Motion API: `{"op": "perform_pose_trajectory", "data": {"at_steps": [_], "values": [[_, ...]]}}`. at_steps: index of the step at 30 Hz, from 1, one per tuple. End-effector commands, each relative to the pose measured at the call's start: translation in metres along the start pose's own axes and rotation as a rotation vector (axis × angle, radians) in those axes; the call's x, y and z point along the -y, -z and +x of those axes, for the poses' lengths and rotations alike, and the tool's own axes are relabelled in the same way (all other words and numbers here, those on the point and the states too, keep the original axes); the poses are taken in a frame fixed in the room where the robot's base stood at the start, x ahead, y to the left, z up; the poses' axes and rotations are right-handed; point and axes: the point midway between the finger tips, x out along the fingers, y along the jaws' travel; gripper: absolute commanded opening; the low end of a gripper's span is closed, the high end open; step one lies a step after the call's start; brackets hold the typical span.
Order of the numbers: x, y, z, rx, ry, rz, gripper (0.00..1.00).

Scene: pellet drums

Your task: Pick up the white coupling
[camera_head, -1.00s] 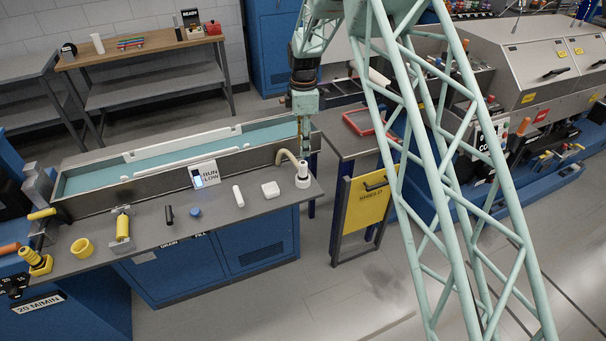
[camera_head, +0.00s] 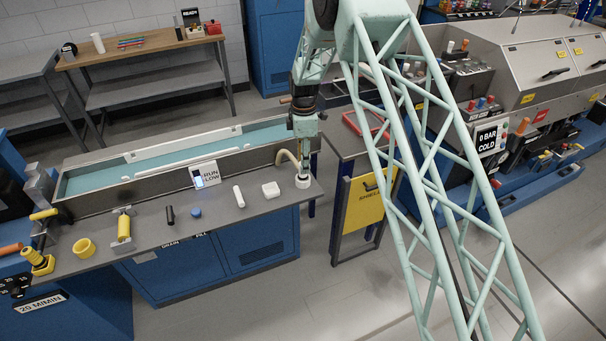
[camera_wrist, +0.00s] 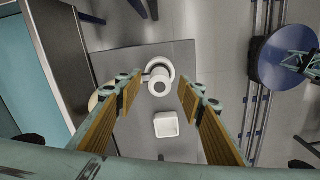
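The white coupling appears to be the round white piece (camera_head: 303,181) at the right end of the grey bench, by the end of a beige hose (camera_head: 290,158). In the wrist view it shows as a white round body with a ring-shaped end (camera_wrist: 159,81). My gripper (camera_wrist: 158,92) is open, with one finger on each side of the coupling in that view and visible gaps between. In the head view my gripper (camera_head: 302,160) hangs just above the coupling; its fingertips are small there, and whether they touch it cannot be told.
A small white square dish (camera_wrist: 167,125) lies near the coupling. A white cylinder (camera_head: 238,196), blue cap (camera_head: 195,212) and black cylinder (camera_head: 170,215) stand further left on the bench. The water trough (camera_head: 170,158) runs behind. A yellow panel (camera_head: 366,200) stands right of the bench.

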Motion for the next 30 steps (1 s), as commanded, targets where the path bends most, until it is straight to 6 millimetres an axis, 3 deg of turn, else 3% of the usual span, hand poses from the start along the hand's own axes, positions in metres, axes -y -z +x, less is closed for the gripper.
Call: {"op": "perform_pose_trajectory", "data": {"at_steps": [14, 30], "values": [[0.000, 0.000, 0.004, 0.000, 0.001, 0.000, 0.36], [0.000, 0.001, 0.045, 0.000, 0.000, 0.000, 0.36]]}}
